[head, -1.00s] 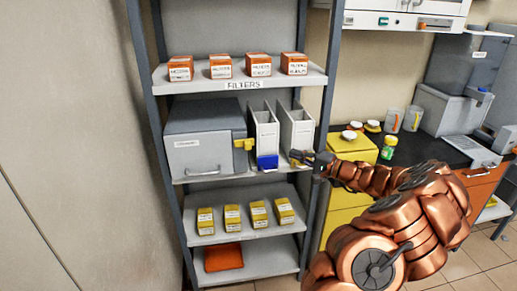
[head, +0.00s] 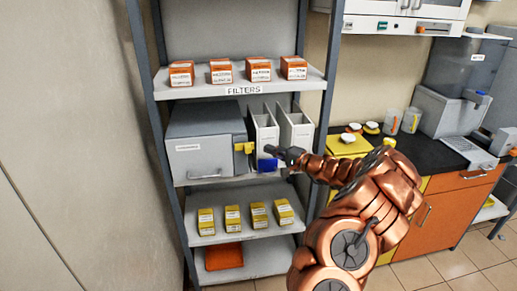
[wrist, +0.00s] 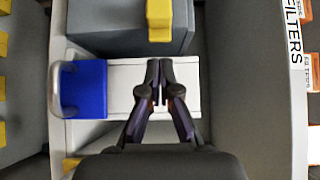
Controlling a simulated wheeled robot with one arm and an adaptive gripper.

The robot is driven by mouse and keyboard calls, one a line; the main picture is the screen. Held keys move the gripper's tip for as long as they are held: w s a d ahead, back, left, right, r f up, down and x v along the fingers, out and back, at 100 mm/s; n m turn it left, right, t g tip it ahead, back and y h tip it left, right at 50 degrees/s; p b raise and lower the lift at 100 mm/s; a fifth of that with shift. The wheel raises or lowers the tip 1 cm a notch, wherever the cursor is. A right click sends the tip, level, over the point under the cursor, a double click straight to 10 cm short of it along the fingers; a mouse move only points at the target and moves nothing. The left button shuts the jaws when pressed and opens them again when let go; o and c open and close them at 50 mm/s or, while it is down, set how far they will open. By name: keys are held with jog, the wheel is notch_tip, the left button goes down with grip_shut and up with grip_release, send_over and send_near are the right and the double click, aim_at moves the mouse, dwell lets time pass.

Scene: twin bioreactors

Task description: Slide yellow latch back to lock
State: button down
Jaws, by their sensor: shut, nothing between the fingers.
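The yellow latch (head: 243,147) sits at the right front edge of a grey box (head: 198,153) on the middle shelf. In the wrist view the latch (wrist: 160,20) shows at the top centre, against the grey box. My gripper (head: 268,150) is shut and empty, in front of the white file holders to the right of the latch. In the wrist view its closed fingertips (wrist: 159,66) point toward the latch, with a gap between them. The latch's far side is hidden.
Two white file holders (head: 264,120) stand right of the box; a blue block (head: 267,165) is at the front of one. Orange boxes (head: 220,72) line the shelf above, yellow boxes (head: 232,216) the shelf below. A shelf post (head: 322,100) stands to the right.

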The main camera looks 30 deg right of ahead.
jog(key=shift+w+a+p, duration=0.25)
jog(key=shift+w+a, duration=0.05)
jog(key=shift+a, duration=0.3)
jog(key=shift+w+a+p, duration=0.2)
jog(key=shift+w+a, duration=0.05)
jog(key=shift+a, duration=0.4)
jog(key=shift+w+a+p, duration=0.25)
jog(key=shift+w+a, duration=0.05)
jog(key=shift+a, duration=0.3)
